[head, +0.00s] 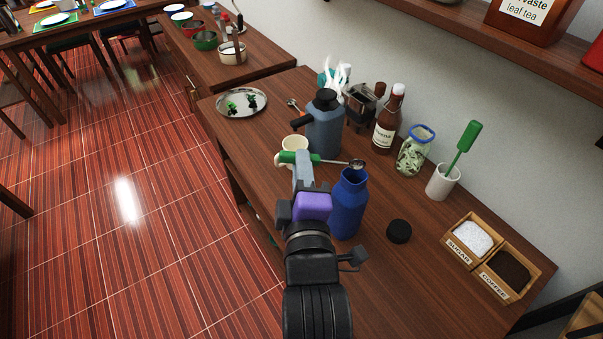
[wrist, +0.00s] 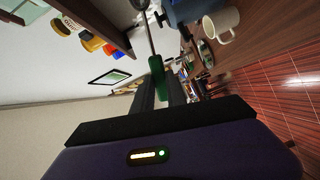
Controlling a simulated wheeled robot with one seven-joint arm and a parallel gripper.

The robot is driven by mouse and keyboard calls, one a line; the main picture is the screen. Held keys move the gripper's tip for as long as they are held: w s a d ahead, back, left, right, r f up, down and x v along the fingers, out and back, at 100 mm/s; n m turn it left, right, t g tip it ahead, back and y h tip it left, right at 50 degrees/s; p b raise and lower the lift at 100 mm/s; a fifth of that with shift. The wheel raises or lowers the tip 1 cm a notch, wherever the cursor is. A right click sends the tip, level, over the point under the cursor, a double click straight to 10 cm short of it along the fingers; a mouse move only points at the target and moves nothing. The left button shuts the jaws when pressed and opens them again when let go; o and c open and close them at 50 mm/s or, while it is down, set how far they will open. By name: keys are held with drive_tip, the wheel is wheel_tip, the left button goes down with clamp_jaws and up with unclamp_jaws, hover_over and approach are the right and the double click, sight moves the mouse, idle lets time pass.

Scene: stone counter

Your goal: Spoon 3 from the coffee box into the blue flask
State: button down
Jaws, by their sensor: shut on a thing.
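My gripper (head: 301,168) is shut on the green handle of a metal spoon (head: 335,162). In the wrist view the green handle (wrist: 157,80) sits between my fingers, with the shaft reaching away. In the head view the spoon lies roughly level, its bowl just above and behind the open mouth of the blue flask (head: 347,208). I cannot tell whether the bowl holds coffee. The flask stands upright, uncapped, right beside my gripper. The coffee box (head: 496,286), labelled and filled with dark grounds, stands at the counter's right end. The flask's inside is hidden.
The sugar box (head: 459,251) adjoins the coffee box. A black lid (head: 399,231) lies right of the flask. A grey-blue jug (head: 325,130) and a cream mug (head: 293,142) stand close behind the spoon. A bottle (head: 387,122), jar (head: 413,155) and white holder (head: 441,184) line the wall.

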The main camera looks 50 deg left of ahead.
drive_tip(key=shift+s+d+f+m+t+y+b, duration=0.15)
drive_tip(key=shift+t+y+b, duration=0.35)
drive_tip(key=shift+b, duration=1.85)
drive_tip(key=shift+a+f+m+t+y+b, duration=0.2)
drive_tip(key=shift+t+b, duration=0.45)
drive_tip(key=shift+b, duration=1.75)
drive_tip(key=shift+s+d+f+m+t+y+b, duration=0.2)
drive_tip(key=shift+t+y+b, duration=0.35)
drive_tip(key=shift+b, duration=1.8)
drive_tip(key=p, duration=0.1)
drive_tip(key=r+p, duration=0.1)
drive_tip(key=p, duration=0.1)
drive_tip(key=shift+w+g, duration=0.2)
drive_tip(key=shift+g, duration=0.1)
drive_tip(key=g+h+p, duration=0.1)
drive_tip(key=p, duration=0.5)
drive_tip(key=r+n+g+h+p, duration=0.1)
drive_tip(key=p, duration=0.5)
drive_tip(key=shift+w+g, duration=0.1)
drive_tip(key=shift+g, duration=0.2)
drive_tip(key=g+h+p, duration=0.1)
drive_tip(key=p, duration=0.4)
drive_tip(key=r+n+g+h+p, duration=0.1)
drive_tip(key=p, duration=0.5)
drive_tip(key=shift+w+r+g+h, duration=0.15)
drive_tip(key=shift+r+g+h, duration=0.05)
drive_tip(key=shift+g+h, duration=0.2)
